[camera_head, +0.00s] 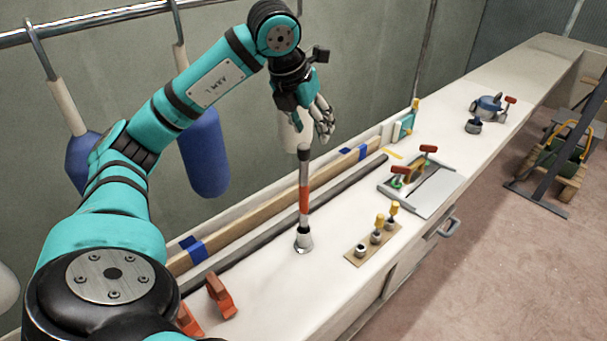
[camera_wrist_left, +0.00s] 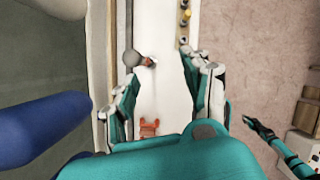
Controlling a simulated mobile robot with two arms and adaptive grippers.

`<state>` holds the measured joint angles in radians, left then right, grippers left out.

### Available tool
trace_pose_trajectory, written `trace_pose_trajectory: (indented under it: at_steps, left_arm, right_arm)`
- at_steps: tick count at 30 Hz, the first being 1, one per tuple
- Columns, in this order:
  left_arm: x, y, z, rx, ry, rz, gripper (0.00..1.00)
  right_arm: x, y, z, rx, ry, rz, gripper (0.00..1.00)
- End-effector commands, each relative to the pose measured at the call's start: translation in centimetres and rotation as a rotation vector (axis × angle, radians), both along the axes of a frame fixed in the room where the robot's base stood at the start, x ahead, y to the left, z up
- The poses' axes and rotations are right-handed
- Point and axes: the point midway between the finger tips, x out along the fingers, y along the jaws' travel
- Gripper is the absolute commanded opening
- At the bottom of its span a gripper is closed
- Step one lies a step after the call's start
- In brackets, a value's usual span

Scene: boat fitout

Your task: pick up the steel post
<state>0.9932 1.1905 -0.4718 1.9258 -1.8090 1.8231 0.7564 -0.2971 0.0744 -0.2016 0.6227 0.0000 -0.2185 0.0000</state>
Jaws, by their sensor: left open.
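The steel post (camera_head: 304,195) stands upright on the white bench, with a dark upper part, an orange band and a wider grey foot. In the left wrist view the post (camera_wrist_left: 133,59) shows nearly end-on from above, its rounded top left of the middle. My left gripper (camera_head: 308,118) is just above the post's top, apart from it, open and empty. In the left wrist view its two fingers (camera_wrist_left: 163,85) are spread wide, with the post beyond them, nearer the left finger. Part of my right arm, seemingly with its gripper (camera_wrist_left: 249,123), shows at the right, too small to read.
A long wooden strip (camera_head: 330,171) with blue tape and a dark rail run behind the post. A small board with yellow-topped pegs (camera_head: 373,244) stands right of it. Orange clamps (camera_head: 221,296) lie in front. Blue fenders (camera_head: 204,154) hang behind my left arm.

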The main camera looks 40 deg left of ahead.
Motion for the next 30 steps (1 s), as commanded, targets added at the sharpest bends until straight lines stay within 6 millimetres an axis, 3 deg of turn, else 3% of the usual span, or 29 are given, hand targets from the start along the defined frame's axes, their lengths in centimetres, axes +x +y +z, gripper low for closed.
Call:
trace_pose_trajectory:
  at_steps: [1, 5, 19, 30]
  left_arm:
    - [-0.6, 1.4, 0.8, 0.045, 0.002, 0.042, 0.49]
    - [-1.2, 3.1, 0.9, 0.095, 0.016, 0.093, 0.49]
    - [2.1, 4.2, -7.7, 0.096, 0.019, 0.092, 0.49]
    - [3.2, 4.7, -10.8, 0.094, 0.018, 0.093, 0.49]
  right_arm:
    - [0.0, -0.1, 0.0, -0.001, 0.001, 0.0, 0.0]
    - [-0.1, -0.3, 0.1, -0.003, 0.001, 0.001, 0.0]
    - [-0.6, -0.9, 1.9, -0.012, 0.011, 0.0, 0.0]
    - [-0.6, -0.8, 3.3, -0.01, 0.01, 0.0, 0.0]
